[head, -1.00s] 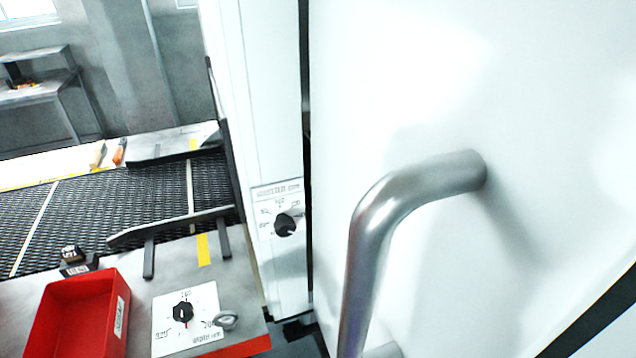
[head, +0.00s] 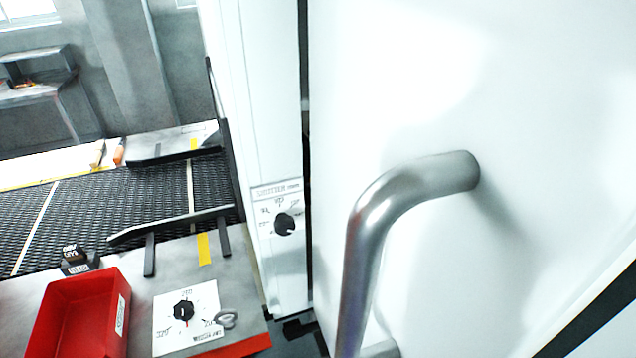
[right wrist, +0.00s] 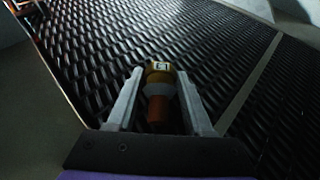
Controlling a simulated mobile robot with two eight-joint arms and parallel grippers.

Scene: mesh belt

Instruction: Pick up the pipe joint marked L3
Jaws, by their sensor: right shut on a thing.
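In the right wrist view, a pipe joint (right wrist: 161,88) with a yellow-brown collar, a pale middle and a brown-orange end sits between the fingers of my right gripper (right wrist: 160,72). The gripper is shut on it, over the dark mesh belt (right wrist: 105,35). A small light label with dark marks is on the collar, too small to read surely. My left gripper is not in view, and the head view shows neither gripper.
In the head view, a white door with a steel handle (head: 365,240) fills the right side. A red bin (head: 45,312), a small dark labelled block (head: 76,260) and a dial plate (head: 183,335) are at lower left. A second dial (head: 285,224) is on the white post.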

